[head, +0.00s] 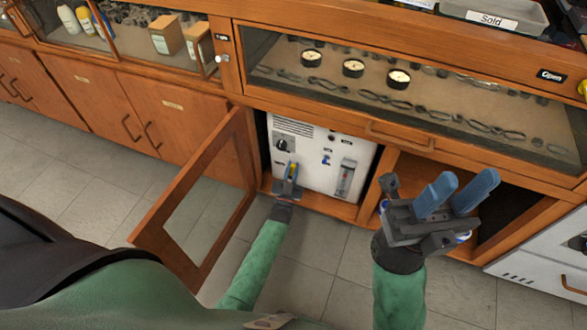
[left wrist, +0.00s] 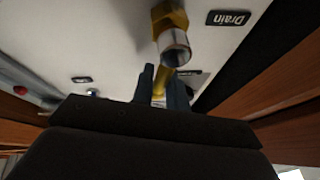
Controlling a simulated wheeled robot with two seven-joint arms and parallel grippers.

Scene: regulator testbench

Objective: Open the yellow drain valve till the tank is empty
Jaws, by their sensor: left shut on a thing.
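The white unit (head: 313,165) stands in the open cabinet in the head view. The yellow drain valve shows in the left wrist view (left wrist: 168,18), beside a "Drain" label (left wrist: 228,18) and above a metal spout (left wrist: 175,48). My left gripper (head: 289,180) is at the unit's lower left front. In the left wrist view its fingers (left wrist: 160,88) are shut on the yellow valve handle, mostly hidden between them. A clear upright gauge (head: 346,178) is on the unit's right; its level is too small to read. My right gripper (head: 462,193) is open and empty.
A glazed cabinet door (head: 170,215) stands open left of my left arm. A glass display case (head: 400,85) with gauges and tools is above the unit. An open compartment (head: 415,170) lies right of it. The tiled floor (head: 320,265) in front is clear.

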